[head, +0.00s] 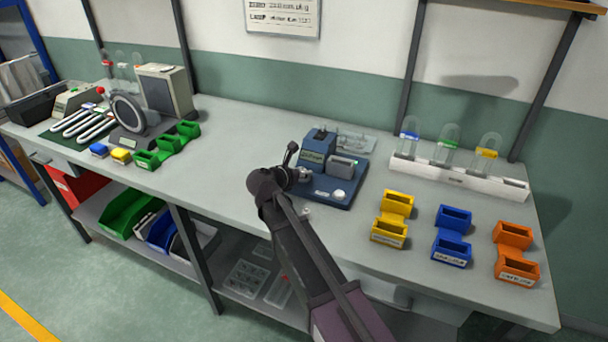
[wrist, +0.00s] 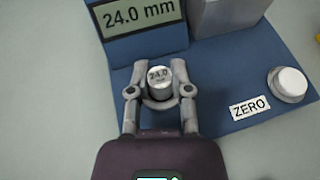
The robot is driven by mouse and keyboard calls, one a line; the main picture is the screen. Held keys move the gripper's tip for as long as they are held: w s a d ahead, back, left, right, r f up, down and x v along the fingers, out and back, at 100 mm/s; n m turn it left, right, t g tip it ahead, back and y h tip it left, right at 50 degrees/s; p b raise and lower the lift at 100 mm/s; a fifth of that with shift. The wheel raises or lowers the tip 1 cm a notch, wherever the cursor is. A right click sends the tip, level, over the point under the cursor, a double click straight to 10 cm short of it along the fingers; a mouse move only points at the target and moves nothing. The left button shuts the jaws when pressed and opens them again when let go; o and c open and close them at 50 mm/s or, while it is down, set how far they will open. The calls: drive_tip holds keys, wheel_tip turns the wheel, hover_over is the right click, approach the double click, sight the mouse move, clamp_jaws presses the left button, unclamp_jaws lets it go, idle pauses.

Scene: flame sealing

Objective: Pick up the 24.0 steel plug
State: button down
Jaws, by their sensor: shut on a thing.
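The steel plug (wrist: 159,80) is a small silver cylinder with "24.0" on its top face, seen in the wrist view. My gripper (wrist: 160,92) has its two fingers closed around the plug from both sides. The plug is upright, in front of the blue gauge whose display (wrist: 143,20) reads "24.0 mm". I cannot tell whether the plug touches the blue base below it. In the head view my gripper (head: 300,174) is at the left part of the gauge's blue base (head: 333,198), and the plug is too small to make out.
A white round button (wrist: 290,82) with a "ZERO" label is on the base's right. Yellow bins (head: 390,230), blue bins (head: 452,248) and orange bins (head: 517,268) stand to the right. A white rack (head: 455,178) with glass tubes is behind them.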

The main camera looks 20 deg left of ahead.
drive_tip(key=shift+r, duration=0.1)
wheel_tip(320, 180, up, 3)
drive_tip(key=p, duration=0.2)
drive_tip(key=shift+f+p, duration=0.2)
drive_tip(key=shift+p, duration=0.2)
drive_tip(key=s+d, duration=0.2)
drive_tip(key=s, duration=0.2)
drive_tip(key=s+d+r+p, duration=0.1)
drive_tip(key=s+d, duration=0.2)
drive_tip(key=s, duration=0.1)
drive_tip(key=s+d+r+p, duration=0.1)
drive_tip(key=s+d, duration=0.1)
drive_tip(key=s, duration=0.2)
drive_tip(key=shift+d, duration=0.25)
drive_tip(key=shift+s+d+r, duration=0.1)
drive_tip(key=shift+s+d, duration=0.35)
drive_tip(key=shift+s, duration=0.35)
